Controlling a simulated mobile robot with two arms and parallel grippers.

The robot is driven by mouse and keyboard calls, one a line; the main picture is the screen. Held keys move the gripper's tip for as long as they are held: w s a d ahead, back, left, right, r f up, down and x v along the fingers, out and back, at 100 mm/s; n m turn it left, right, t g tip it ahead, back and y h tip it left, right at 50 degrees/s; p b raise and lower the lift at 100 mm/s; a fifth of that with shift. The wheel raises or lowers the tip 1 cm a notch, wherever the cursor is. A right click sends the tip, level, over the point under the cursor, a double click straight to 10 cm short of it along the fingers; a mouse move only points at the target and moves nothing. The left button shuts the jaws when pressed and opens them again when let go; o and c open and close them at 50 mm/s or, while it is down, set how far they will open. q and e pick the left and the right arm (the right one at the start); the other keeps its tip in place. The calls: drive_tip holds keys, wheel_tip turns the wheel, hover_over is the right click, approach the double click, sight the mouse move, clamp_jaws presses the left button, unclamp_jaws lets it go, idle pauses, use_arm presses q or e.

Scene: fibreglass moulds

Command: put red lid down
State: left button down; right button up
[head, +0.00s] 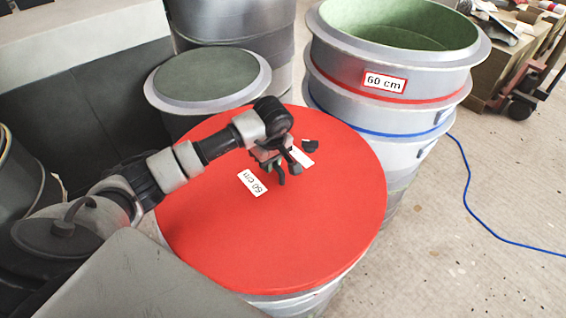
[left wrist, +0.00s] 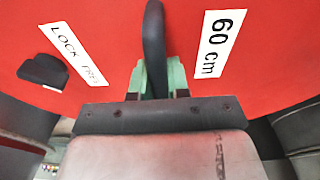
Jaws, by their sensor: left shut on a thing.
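The red lid (head: 320,220) is a large round disc with a "60 cm" label and a second white label. It is over a grey cylindrical mould (head: 318,303) and covers its top; I cannot tell whether it rests fully on the rim. My left gripper (head: 279,170) is at the lid's upper middle. In the left wrist view, its green fingers (left wrist: 160,78) are shut on the black handle (left wrist: 154,40) of the lid, whose red face (left wrist: 110,18) fills the background. A black knob (left wrist: 43,70) sits beside the "LOCK" label. My right gripper is not in view.
A grey mould with green inside (head: 400,60) and a "60 cm" label stands close behind right. A smaller grey-topped drum (head: 207,78) stands behind left. A blue cable (head: 468,185) lies on the open floor at right. A pallet jack (head: 520,100) is far right.

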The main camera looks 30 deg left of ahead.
use_arm(q)
drive_tip(key=shift+w+a+f, duration=0.25)
drive_tip(key=shift+a+f, duration=0.05)
drive_tip(key=shift+a, duration=0.25)
drive_tip(key=shift+w+a+f, duration=0.2)
drive_tip(key=shift+a+f, duration=0.1)
drive_tip(key=shift+a, duration=0.25)
drive_tip(key=shift+f+p, duration=0.35)
drive_tip(key=shift+f, duration=1.65)
drive_tip(key=shift+f, duration=0.1)
drive_tip(key=c, duration=1.1)
unclamp_jaws()
drive_tip(key=shift+s, duration=0.15)
drive_tip(key=r, duration=0.4)
drive_tip(key=d+r, duration=0.1)
drive_tip(key=r, duration=0.7)
drive_tip(key=shift+s+d+b, duration=0.2)
drive_tip(key=shift+s+b, duration=0.15)
drive_tip(key=shift+f, duration=0.1)
